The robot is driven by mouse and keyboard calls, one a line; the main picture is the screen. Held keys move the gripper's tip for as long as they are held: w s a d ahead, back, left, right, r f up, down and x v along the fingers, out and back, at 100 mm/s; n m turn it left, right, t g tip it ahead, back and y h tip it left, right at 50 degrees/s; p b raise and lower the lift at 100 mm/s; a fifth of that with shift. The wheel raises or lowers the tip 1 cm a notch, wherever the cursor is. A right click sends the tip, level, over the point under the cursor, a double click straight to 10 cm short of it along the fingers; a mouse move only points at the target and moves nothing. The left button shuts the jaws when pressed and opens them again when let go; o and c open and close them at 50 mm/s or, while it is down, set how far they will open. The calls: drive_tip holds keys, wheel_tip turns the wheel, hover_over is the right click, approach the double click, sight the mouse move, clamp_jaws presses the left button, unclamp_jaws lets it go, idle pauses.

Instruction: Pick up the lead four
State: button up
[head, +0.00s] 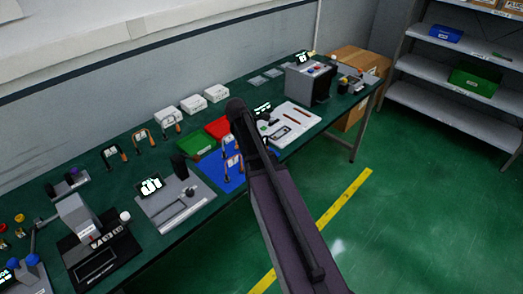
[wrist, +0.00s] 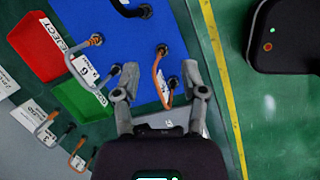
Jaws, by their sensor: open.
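My gripper (wrist: 159,85) is open in the wrist view, its two fingers on either side of an orange looped lead (wrist: 156,75) on the blue mat (wrist: 205,22). That lead has dark ends and a white tag seen nearly edge-on; I cannot read its number. Another lead (wrist: 97,41), with a tag that looks like 6, lies left of it at the mat's edge. In the head view, leads with white tags (head: 231,163) show on the blue mat (head: 212,173), beside my arm. I cannot tell which one is lead four. My gripper's fingers are hidden there.
A red tray (wrist: 35,48) marked REJECT and a green tray (wrist: 85,93) adjoin the mat. More tagged leads (wrist: 48,122) lie on the bench at lower left. Grey fixtures (head: 180,203) stand along the bench.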

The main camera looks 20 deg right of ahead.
drive_tip(key=w+d+r+n+h+p, duration=0.1)
drive_tip(key=w+d+r+n+p, duration=0.1)
drive_tip(key=w+d+n, duration=0.3)
drive_tip(key=shift+r, duration=0.85)
drive_tip(key=shift+f, duration=0.2)
drive_tip(key=b+x, duration=0.7)
drive_tip(key=x, duration=0.1)
drive_tip(key=shift+f+b, duration=0.15)
drive_tip(key=shift+b, duration=0.2)
drive_tip(key=b+x, duration=0.3)
drive_tip(key=shift+w+a+f, duration=0.15)
drive_tip(key=shift+w+a, duration=0.05)
drive_tip(key=shift+b+x, duration=0.95)
drive_tip(key=shift+x, duration=0.05)
